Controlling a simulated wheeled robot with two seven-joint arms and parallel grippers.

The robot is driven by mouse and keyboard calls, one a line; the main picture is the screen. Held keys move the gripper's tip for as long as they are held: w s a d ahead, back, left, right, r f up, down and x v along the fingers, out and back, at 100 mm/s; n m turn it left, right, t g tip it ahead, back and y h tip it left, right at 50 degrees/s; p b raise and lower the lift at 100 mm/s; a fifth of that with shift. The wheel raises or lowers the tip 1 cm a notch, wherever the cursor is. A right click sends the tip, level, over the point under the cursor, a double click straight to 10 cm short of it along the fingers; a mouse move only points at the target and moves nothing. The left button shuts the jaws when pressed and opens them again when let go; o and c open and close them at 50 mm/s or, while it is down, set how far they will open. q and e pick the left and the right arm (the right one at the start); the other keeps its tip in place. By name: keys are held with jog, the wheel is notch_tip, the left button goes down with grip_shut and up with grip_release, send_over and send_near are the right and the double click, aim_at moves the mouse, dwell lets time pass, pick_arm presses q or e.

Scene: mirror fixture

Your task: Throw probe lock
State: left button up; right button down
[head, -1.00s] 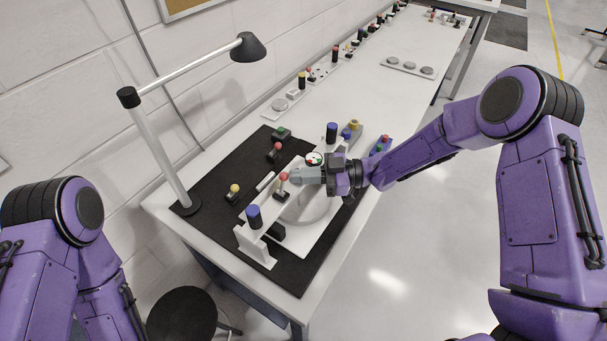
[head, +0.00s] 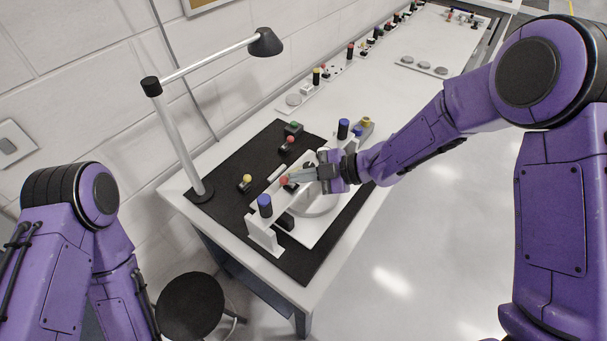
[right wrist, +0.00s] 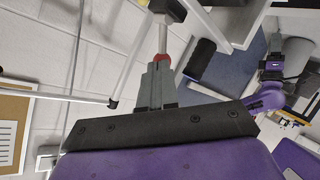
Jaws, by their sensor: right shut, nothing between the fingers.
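A small lever with a red knob (head: 284,181) stands on the white mirror fixture (head: 263,235). The lever leans to the left over its dark base. My right gripper (head: 293,178) is shut, with its tips at the red knob from the right. In the right wrist view the shut grey fingers (right wrist: 157,82) point at the red knob (right wrist: 163,58), with the pale stem beyond it. The fingertips are touching or very near the knob; nothing shows between them.
Blue-topped posts (head: 264,205) and (head: 343,128) stand at the fixture's near and far ends. A yellow-knobbed lever (head: 246,181) and another red-knobbed lever (head: 289,141) stand on the black mat (head: 232,208). A lamp (head: 176,125) stands at the left.

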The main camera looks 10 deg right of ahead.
jog(key=shift+r+p, duration=0.75)
jog(key=shift+r, duration=0.05)
jog(key=v, duration=1.4)
jog(key=shift+r, duration=0.25)
jog(key=shift+a, duration=0.1)
